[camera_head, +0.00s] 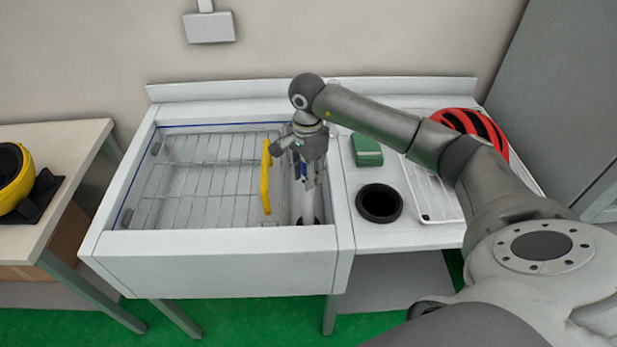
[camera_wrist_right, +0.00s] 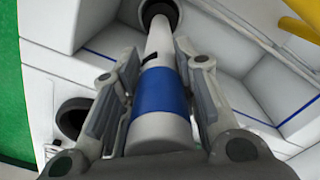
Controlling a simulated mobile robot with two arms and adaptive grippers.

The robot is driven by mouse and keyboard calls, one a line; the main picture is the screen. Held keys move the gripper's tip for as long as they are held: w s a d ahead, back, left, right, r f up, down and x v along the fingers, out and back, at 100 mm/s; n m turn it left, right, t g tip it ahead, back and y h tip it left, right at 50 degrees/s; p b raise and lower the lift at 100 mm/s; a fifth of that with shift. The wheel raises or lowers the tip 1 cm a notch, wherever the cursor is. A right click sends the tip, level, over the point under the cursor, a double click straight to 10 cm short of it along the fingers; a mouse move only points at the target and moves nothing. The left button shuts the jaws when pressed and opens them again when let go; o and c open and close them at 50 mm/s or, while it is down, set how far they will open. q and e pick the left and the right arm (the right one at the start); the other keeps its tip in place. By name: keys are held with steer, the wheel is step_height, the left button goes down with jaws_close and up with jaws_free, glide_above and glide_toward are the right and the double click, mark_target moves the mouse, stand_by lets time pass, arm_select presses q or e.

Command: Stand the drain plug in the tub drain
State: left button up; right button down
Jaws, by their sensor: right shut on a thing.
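The drain plug is a long white tube (camera_wrist_right: 160,85) with a blue band. My right gripper (camera_wrist_right: 157,75) is shut on it around the band in the wrist view. In the head view the gripper (camera_head: 309,172) points down inside the right part of the white tub (camera_head: 210,245), with the plug's white lower length (camera_head: 308,202) below it. The plug's far end lines up with the dark round tub drain (camera_wrist_right: 172,8). I cannot tell whether the end is inside the drain or just above it. My left gripper is out of view.
A wire rack (camera_head: 205,178) fills the tub's left part, with a yellow handle (camera_head: 266,178) close to my right gripper.

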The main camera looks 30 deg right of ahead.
steer(key=shift+f+b, duration=1.65)
steer(key=shift+f, duration=1.3)
steer(key=shift+b, duration=0.35)
steer(key=shift+f+b, duration=0.5)
steer(key=shift+f, duration=0.05)
steer(key=c, duration=1.4)
jaws_free()
step_height(320, 180, up, 11)
steer(key=p, duration=0.6)
